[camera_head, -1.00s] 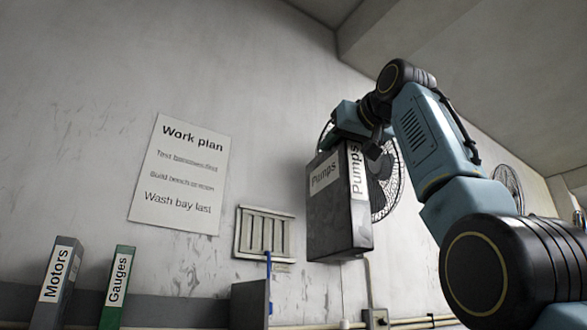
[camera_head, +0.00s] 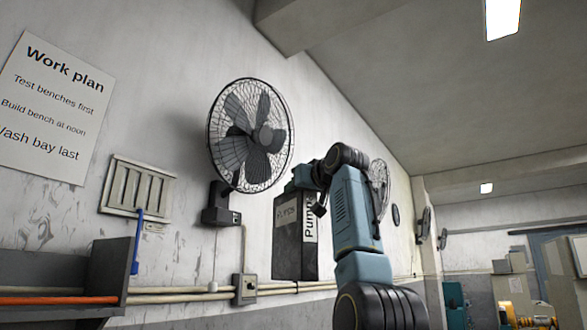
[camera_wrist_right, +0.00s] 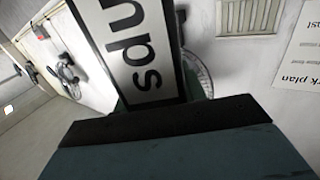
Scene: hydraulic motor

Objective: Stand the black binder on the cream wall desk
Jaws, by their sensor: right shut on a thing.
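The black binder (camera_head: 292,255), labelled "Pumps", hangs upright from my right gripper (camera_head: 312,186) in the head view, in front of the wall. My right gripper is shut on its upper part; the fingertips are mostly hidden. In the right wrist view the binder's white spine label (camera_wrist_right: 138,45) fills the upper middle, close to the gripper. My left gripper is not in view. I cannot see a cream wall desk in these frames.
A wall fan (camera_head: 250,137) is left of the binder. A grey shelf (camera_head: 108,275) with a blue item (camera_head: 137,240) is at the lower left. Pipes and a switch box (camera_head: 245,288) run along the wall. A paper work plan (camera_head: 50,110) hangs at left. The room opens to the right.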

